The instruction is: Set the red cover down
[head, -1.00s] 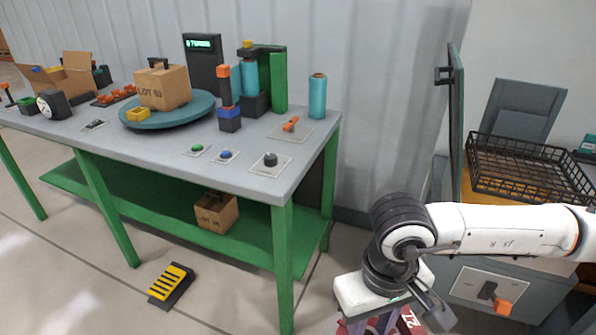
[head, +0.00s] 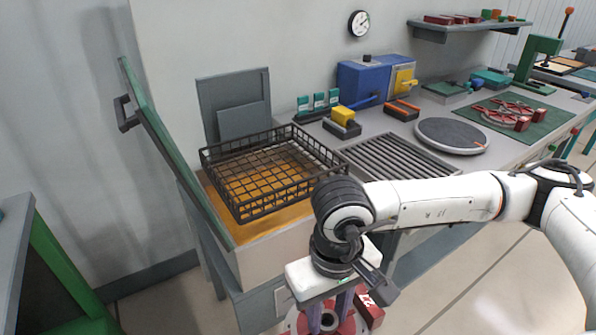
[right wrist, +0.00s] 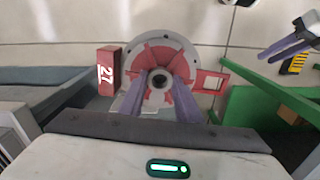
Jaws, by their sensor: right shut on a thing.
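The red cover (right wrist: 149,57) is a round red and grey-white disc with a knob in its middle and a red tag marked 27 at one side. My right gripper (right wrist: 160,84) is shut on its middle, with one purple finger on each side of the knob. In the head view the cover (head: 297,322) shows partly at the bottom edge, under my right gripper (head: 329,311), held in front of the bench. Two purple fingers of my left gripper (right wrist: 282,38) show apart at the upper right of the right wrist view, with nothing seen between them.
A black wire basket (head: 270,172) stands on the bench's yellow-brown surface, beside an upright green panel (head: 170,150) with a handle. A roller rack (head: 398,160) and round turntable (head: 452,136) lie to the right. A green-legged table (head: 60,270) stands at left. Open floor lies between.

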